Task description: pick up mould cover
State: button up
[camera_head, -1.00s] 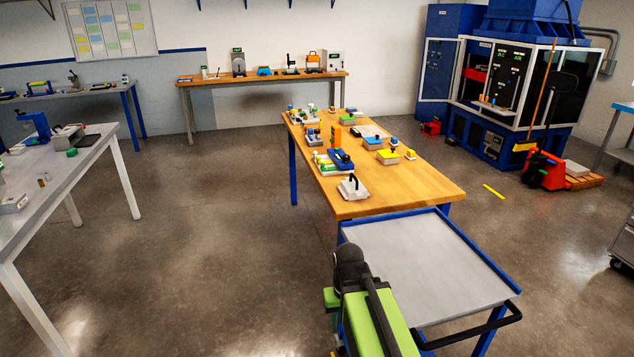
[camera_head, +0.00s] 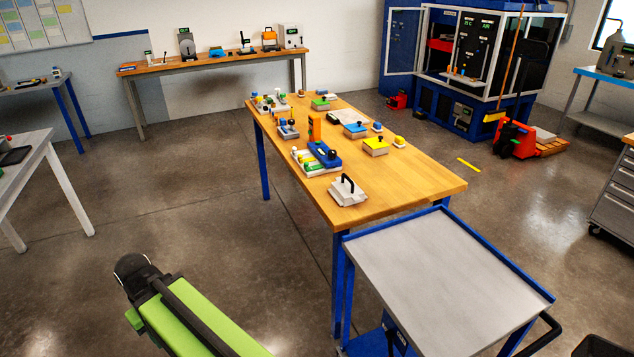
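A pale grey block with a black arched handle (camera_head: 348,191), which looks like the mould cover, sits at the near left end of the wooden table (camera_head: 410,185). Whether it rests on another part beneath it I cannot tell. My green and black arm shows at the lower left, over the floor and well apart from the table. My gripper's fingers cannot be made out in the view. Nothing visible touches the handled block.
A blue-framed cart (camera_head: 440,275) with an empty grey top stands against the table's near end. Several coloured blocks crowd the table's left and far part, including a yellow-topped one (camera_head: 376,147). The floor left of the table is clear.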

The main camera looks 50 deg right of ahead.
aim_at(346, 192)
jog(key=z, duration=0.2)
jog(key=i, duration=1.45)
jog(key=z, duration=0.7)
jog(key=k, duration=0.85)
jog(key=z, duration=0.15)
jog(key=i, duration=0.95)
jog(key=u, duration=0.1)
